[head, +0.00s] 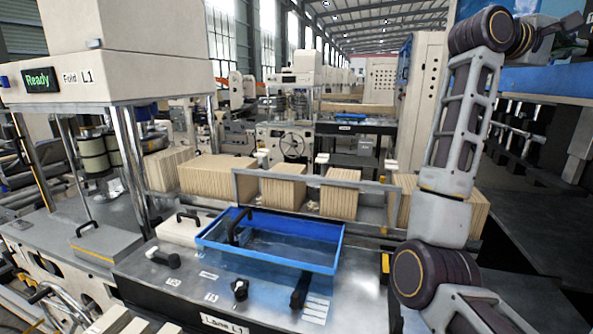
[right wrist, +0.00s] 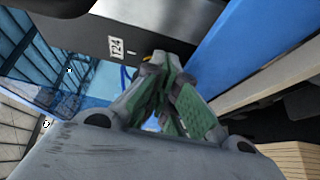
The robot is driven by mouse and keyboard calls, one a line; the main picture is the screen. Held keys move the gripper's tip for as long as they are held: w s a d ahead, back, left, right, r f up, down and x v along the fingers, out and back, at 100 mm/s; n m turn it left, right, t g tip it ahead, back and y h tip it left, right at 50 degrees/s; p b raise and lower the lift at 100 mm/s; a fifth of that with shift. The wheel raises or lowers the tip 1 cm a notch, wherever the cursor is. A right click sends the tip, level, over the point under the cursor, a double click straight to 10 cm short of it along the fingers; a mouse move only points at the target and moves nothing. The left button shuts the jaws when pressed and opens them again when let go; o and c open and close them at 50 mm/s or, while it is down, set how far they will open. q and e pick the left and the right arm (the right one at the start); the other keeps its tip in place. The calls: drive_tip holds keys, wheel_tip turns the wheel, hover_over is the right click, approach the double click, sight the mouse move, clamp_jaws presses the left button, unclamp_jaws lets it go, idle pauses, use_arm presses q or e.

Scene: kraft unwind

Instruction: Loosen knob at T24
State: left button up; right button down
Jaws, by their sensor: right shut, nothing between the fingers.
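The T24 label (right wrist: 117,48) is a small white plate on a dark panel edge in the right wrist view. My right gripper (right wrist: 178,98) has green-padded fingers, is shut and empty, and points toward the panel just below and right of the label. No knob can be made out clearly at T24; the fingers cover part of that area. In the head view my right arm reaches up to the top right, with the right gripper (head: 566,30) small and dark near a blue machine. My left gripper does not show.
A blue beam (right wrist: 243,52) runs close beside the right gripper in the wrist view. In the head view a blue tray (head: 283,262) sits on the metal Lane L1 table, with a black knob (head: 240,289) in front. Kraft stacks (head: 217,172) stand behind it.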

drive_tip(key=shift+s+d, duration=0.2)
drive_tip(key=shift+d, duration=0.3)
drive_tip(key=shift+w+r+p, duration=0.15)
drive_tip(key=shift+w+p, duration=0.3)
drive_tip(key=shift+w, duration=0.05)
idle(1.8)
drive_tip(key=shift+r+p, duration=0.35)
drive_tip(key=shift+r, duration=0.3)
idle(0.6)
drive_tip(key=shift+s+d, duration=0.1)
drive_tip(key=shift+s, duration=0.3)
idle(0.4)
drive_tip(key=shift+w, duration=0.1)
drive_tip(key=w+a, duration=0.1)
drive_tip(key=a, duration=0.5)
drive_tip(key=shift+w, duration=0.4)
drive_tip(key=shift+f, duration=0.15)
idle(0.4)
